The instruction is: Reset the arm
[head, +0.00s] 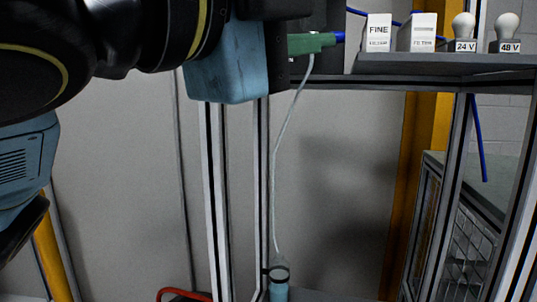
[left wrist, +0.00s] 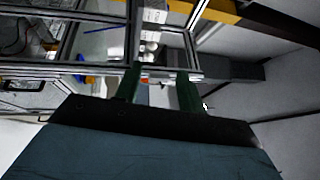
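My left arm comes in from the upper left of the head view and ends in a blue-grey gripper body with green fingers. In that view the left gripper (head: 322,42) is beside the left end of the shelf, where its fingers overlap each other. In the left wrist view the two green fingers of the left gripper (left wrist: 159,76) stand apart with nothing seen held between them. A small blue piece (head: 339,37) shows at the fingertips in the head view; I cannot tell whether it touches them. My right gripper is in neither view.
A grey shelf (head: 450,66) carries a FINE FILTER box (head: 378,33), another filter box (head: 417,33), a 24 V bulb (head: 463,30) and a 48 V bulb (head: 506,30). A thin pale tube (head: 277,150) hangs to a bottle (head: 278,278). Metal posts stand below.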

